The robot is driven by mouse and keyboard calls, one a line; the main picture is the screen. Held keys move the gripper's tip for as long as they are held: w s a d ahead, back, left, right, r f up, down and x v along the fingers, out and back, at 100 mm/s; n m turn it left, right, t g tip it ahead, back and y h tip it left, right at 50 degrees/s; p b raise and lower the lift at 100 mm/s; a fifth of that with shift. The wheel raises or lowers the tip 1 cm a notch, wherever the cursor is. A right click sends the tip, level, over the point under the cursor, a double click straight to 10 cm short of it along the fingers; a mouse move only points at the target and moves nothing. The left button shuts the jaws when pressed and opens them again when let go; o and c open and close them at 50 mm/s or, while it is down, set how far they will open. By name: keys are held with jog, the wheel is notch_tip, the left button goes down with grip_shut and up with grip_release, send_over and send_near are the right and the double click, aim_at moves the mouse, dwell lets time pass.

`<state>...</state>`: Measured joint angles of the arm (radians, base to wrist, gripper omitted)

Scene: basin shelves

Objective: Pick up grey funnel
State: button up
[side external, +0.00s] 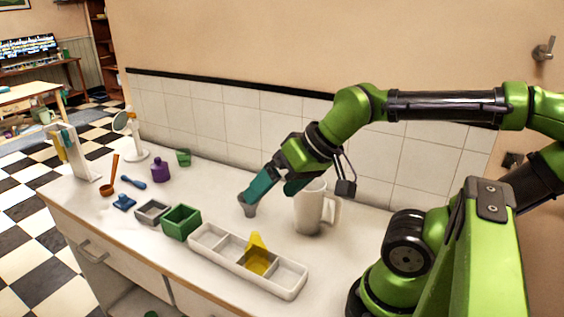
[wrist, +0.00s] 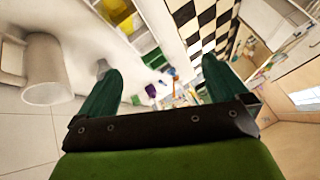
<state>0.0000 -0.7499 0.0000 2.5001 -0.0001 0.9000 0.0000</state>
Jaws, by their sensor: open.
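The grey funnel (side external: 248,207) stands on the white counter in the side external view, left of the white mug. One teal finger of my gripper (side external: 270,190) overlaps its top, so its rim is partly hidden. In the wrist view a small grey piece of it (wrist: 102,66) shows just past the left fingertip, not between the fingers. My gripper (wrist: 160,72) is open and empty, with its two fingers wide apart. I cannot tell whether the finger touches the funnel.
The white mug (side external: 310,208) stands close on the right of my gripper. A white divided tray (side external: 214,240) with a yellow container (side external: 257,262) lies in front. A green box (side external: 181,223), grey box (side external: 152,212) and purple bottle (side external: 160,171) stand left. The tiled wall is behind.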

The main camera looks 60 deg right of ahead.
jog(key=n+g+h, duration=0.2)
jog(key=g, duration=0.5)
send_over(250, 210)
jog(key=d, duration=0.1)
notch_tip(250, 210, down, 9)
jog(key=w+d+r+n, duration=0.1)
jog(key=n, duration=0.1)
jog(key=shift+n, duration=0.3)
notch_tip(250, 210, down, 11)
jog(key=shift+r, duration=0.1)
jog(key=shift+w+f, duration=0.15)
jog(key=shift+f, duration=2.6)
jog(key=c, duration=1)
